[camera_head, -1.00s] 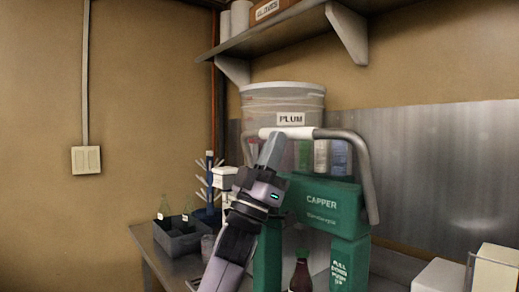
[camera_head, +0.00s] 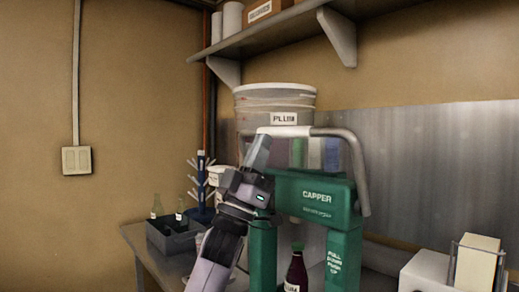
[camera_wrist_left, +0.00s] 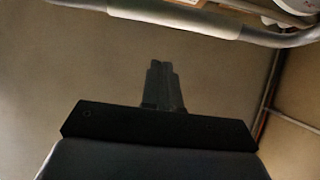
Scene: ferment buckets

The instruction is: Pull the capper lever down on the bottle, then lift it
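The green capper (camera_head: 315,195) stands on the bench, its grey tube lever (camera_head: 357,165) raised above the body with a pale grip (camera_head: 285,131) across the top. A dark bottle (camera_head: 297,272) with a pale label stands upright between the capper's legs; its lower part is cut off. My left gripper (camera_head: 260,143) points up, its tips just in front of the grip's left end. In the left wrist view its fingers (camera_wrist_left: 163,78) are together with nothing visible between them, and the pale grip (camera_wrist_left: 180,19) lies beyond, apart in the picture. Contact is unclear. My right gripper is not in view.
A bucket marked PLUM (camera_head: 275,102) stands behind the capper, below a wall shelf (camera_head: 275,30). A dark crate with bottles (camera_head: 172,238) and a blue bottle rack (camera_head: 203,185) are at left. White boxes (camera_head: 428,270) stand at right.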

